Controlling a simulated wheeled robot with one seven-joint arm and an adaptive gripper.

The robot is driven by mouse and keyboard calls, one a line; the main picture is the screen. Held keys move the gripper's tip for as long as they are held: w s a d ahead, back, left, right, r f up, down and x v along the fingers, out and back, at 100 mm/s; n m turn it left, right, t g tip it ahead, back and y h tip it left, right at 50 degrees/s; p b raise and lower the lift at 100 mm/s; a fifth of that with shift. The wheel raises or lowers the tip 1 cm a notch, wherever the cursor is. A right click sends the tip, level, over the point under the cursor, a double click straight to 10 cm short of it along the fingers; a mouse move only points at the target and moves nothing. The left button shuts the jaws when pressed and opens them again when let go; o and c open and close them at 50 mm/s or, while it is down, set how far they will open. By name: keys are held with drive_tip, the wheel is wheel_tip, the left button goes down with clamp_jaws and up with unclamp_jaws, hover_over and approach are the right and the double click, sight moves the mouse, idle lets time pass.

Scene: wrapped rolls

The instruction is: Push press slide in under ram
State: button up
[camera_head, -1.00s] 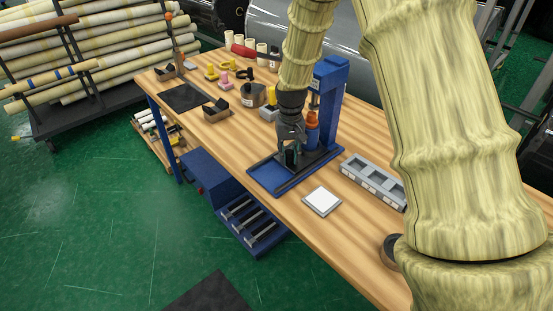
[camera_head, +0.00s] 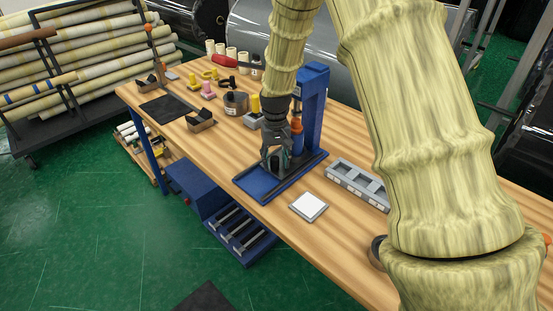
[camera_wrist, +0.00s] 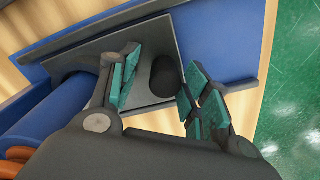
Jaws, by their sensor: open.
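The blue press (camera_head: 313,110) stands on the bench, with a blue base (camera_head: 254,184) and a tall column behind my gripper. The press slide, a grey plate (camera_wrist: 150,96) with a dark upright knob (camera_wrist: 165,76), lies on the base in the wrist view. My gripper (camera_head: 276,160) is low over the base, pointing down. In the wrist view its open fingers (camera_wrist: 158,84) stand on either side of the knob, with a gap visible at least on the right. A blue cylinder with orange parts (camera_head: 297,126), perhaps the ram, is beside my gripper; its lower end is partly hidden.
A white square pad (camera_head: 309,206) and a grey compartment tray (camera_head: 358,183) lie right of the press. The bench (camera_head: 335,240) is clear in front of the tray.

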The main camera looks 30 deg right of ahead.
wheel_tip(320, 180, up, 12)
idle(0.6)
idle(0.4)
